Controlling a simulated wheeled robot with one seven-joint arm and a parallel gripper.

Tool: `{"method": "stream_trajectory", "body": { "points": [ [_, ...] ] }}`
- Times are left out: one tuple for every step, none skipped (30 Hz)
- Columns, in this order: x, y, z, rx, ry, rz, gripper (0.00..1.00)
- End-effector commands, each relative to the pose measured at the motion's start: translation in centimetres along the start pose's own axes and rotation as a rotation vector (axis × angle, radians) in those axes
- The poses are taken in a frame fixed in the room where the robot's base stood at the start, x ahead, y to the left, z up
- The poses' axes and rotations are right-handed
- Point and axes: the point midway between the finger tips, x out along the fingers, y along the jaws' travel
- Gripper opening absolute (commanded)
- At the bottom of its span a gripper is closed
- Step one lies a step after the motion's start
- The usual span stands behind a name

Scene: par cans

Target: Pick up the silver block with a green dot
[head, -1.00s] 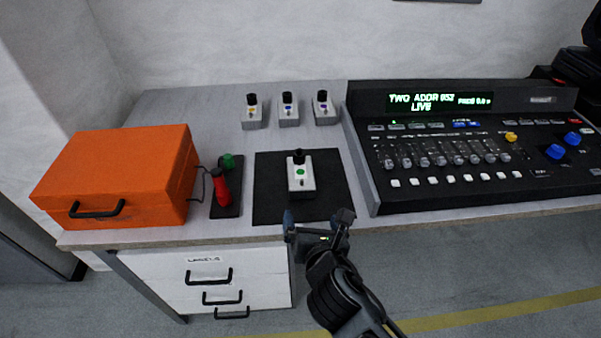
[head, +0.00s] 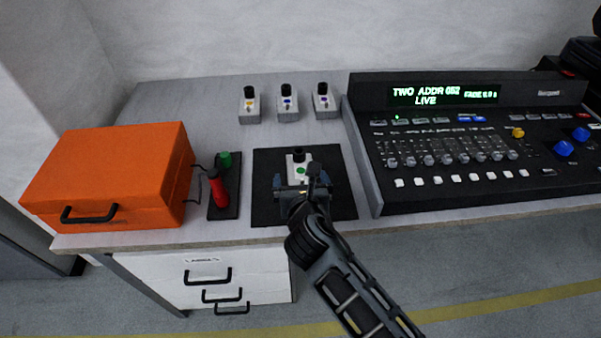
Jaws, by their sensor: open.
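The silver block with a green dot (head: 299,167) stands upright on a black mat (head: 268,208) on the table, with a black knob on top. My gripper (head: 296,181) is open at the near side of the block. One finger shows to the left of the block and one to the right. The gripper hides the block's lower part, and I cannot tell whether the fingers touch it.
Behind stand similar blocks with a yellow dot (head: 250,106) and with blue or purple dots (head: 288,104) (head: 322,103). A lighting console (head: 470,145) is on the right. A red and green control (head: 219,188) and an orange case (head: 110,175) are on the left.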

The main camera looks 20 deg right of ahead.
Motion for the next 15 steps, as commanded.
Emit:
{"method": "stream_trajectory", "body": {
  "points": [
    [0.8, -0.2, -0.1, 0.001, 0.000, -0.001, 1.00],
    [1.3, -0.3, -0.2, 0.001, 0.001, -0.002, 1.00],
    [1.9, -0.4, -0.3, 0.001, 0.000, -0.002, 1.00],
    [2.3, -0.4, -0.3, 0.001, 0.001, -0.001, 1.00],
    [2.7, -0.3, -0.3, 0.002, 0.000, -0.001, 1.00],
    [3.2, -0.3, -0.3, 0.001, 0.000, 0.000, 1.00],
    [3.4, -0.3, -0.3, 0.001, 0.000, 0.000, 1.00],
    [3.6, -0.3, -0.3, 0.001, 0.000, 0.001, 1.00],
    [3.9, -0.3, -0.3, 0.001, 0.000, 0.001, 1.00],
    [4.0, -0.3, -0.3, 0.001, 0.000, 0.001, 1.00],
    [4.0, -0.3, -0.3, 0.001, 0.000, 0.001, 1.00],
    [4.0, -0.3, -0.3, 0.001, 0.000, 0.001, 1.00],
    [4.0, -0.3, -0.3, 0.001, 0.000, 0.001, 1.00],
    [4.0, -0.3, -0.3, 0.001, 0.000, 0.001, 1.00],
    [4.0, -0.3, -0.3, 0.001, 0.000, 0.001, 1.00]
  ]
}}
